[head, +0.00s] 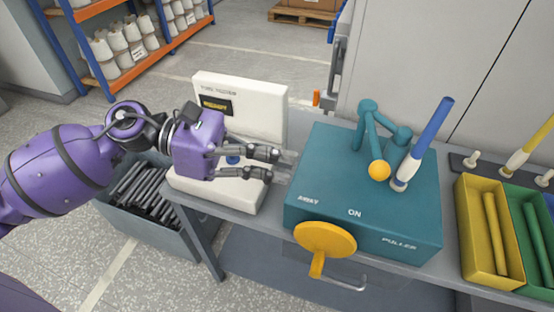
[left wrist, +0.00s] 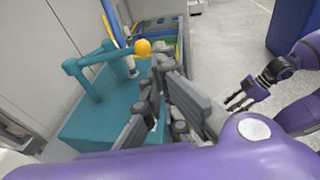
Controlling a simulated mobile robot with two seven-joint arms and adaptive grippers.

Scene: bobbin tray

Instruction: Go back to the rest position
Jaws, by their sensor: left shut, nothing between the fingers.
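My left gripper (head: 282,164) is shut and empty, in front of the white machine (head: 240,108) and just left of the teal puller box (head: 330,165). In the left wrist view its fingers (left wrist: 168,95) show large, with the teal box (left wrist: 95,115) behind them. My right gripper (left wrist: 238,96) shows only in the left wrist view, at the right; its fingers look spread and empty. A blue tube (head: 432,130) stands tilted at the teal box's right side, beside the teal arm with a yellow ball (head: 379,170).
A yellow handle (head: 325,240) sticks out from the teal box's front. Yellow (head: 470,240) and green (head: 512,200) trays with tubes stand at the right. A grey bin (head: 150,228) of dark tubes sits on the floor. A shelf of white cones (head: 125,40) is at the back left.

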